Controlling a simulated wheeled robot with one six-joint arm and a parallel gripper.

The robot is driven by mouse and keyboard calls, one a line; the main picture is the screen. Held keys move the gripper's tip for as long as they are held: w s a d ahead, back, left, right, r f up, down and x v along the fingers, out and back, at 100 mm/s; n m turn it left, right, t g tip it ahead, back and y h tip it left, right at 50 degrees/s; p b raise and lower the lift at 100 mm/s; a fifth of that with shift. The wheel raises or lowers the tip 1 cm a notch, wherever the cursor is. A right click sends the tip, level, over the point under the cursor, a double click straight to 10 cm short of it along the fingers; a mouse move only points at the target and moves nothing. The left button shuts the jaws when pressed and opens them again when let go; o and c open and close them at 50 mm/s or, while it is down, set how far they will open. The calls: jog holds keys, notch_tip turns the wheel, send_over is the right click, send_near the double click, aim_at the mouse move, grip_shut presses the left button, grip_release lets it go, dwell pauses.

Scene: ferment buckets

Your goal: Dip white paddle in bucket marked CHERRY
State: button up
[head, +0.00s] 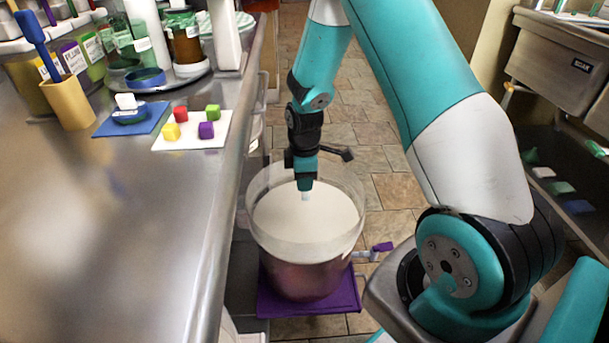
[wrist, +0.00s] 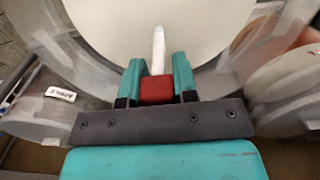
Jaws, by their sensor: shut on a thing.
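My gripper (head: 305,186) points down over a clear-walled bucket (head: 300,240) on the floor, at its mouth. It is shut on the red grip (wrist: 156,90) of a white paddle (wrist: 158,48). The paddle's white end also shows under the gripper in the head view (head: 306,196), against the pale surface in the bucket; I cannot tell whether it touches that surface. The bucket has a pinkish lower part. No marking on it is readable in the head view. In the wrist view a label (wrist: 59,91) seems to read APPLE, on a translucent wall at left; I cannot tell which bucket bears it.
The bucket stands on a purple base (head: 350,296) beside a steel counter (head: 110,220). On the counter are a tan cup (head: 70,105), a blue mat (head: 102,127), a white board (head: 218,139) with coloured cubes, and several jars. Another rounded container (wrist: 280,75) shows at right in the wrist view. Tiled floor lies behind.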

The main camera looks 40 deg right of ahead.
aim_at(304, 200)
jog(key=shift+f+b, duration=2.4)
jog(key=shift+f, duration=2.15)
notch_tip(304, 200, up, 15)
jog(key=p, duration=1.3)
jog(key=shift+f, duration=0.1)
